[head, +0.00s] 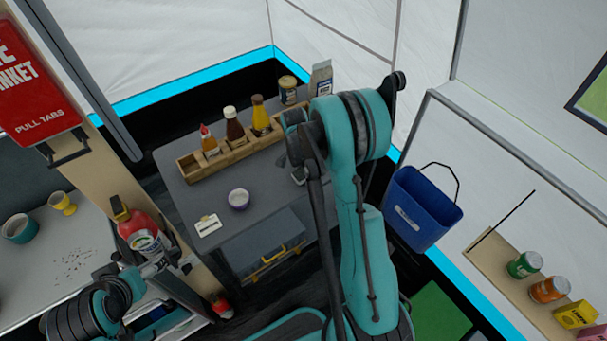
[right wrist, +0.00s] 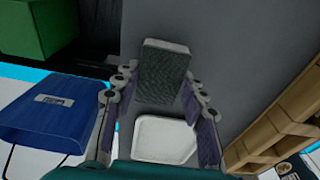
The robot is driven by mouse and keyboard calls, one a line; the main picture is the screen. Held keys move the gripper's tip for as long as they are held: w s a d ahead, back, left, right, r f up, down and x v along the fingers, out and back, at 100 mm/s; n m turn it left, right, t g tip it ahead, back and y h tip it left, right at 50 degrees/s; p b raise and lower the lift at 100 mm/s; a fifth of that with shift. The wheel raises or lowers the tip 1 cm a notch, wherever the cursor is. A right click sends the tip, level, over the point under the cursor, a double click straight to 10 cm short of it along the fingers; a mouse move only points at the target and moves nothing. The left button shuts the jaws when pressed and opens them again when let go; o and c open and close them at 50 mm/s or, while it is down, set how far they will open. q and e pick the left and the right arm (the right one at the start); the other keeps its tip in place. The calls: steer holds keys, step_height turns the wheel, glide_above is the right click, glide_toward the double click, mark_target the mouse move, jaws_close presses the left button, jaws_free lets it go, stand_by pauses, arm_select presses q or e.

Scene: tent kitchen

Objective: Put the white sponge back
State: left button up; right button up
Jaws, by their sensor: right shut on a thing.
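The sponge (right wrist: 165,72) shows in the right wrist view as a block with a dark, rough grey-green face and pale edges. It is between the fingertips of my right gripper (right wrist: 157,92), which is shut on it. A white, rounded square dish (right wrist: 164,138) shows between the fingers, nearer the bottom of that view; I cannot tell the gap between it and the sponge. In the head view my right arm hides most of its gripper (head: 297,160), over the right part of the grey table. My left gripper (head: 178,266) is at lower left, beside the fire extinguisher; its fingers are too unclear to judge.
A wooden rack (head: 236,151) with several bottles stands along the table's back. A small bowl (head: 238,199) and a white card-like item (head: 208,226) are on the table (head: 190,170). A blue bin (head: 422,207) hangs to the right. A red fire extinguisher (head: 138,226) stands left.

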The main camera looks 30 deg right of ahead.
steer(key=shift+f, duration=0.55)
steer(key=shift+f, duration=0.15)
steer(key=o, duration=1.2)
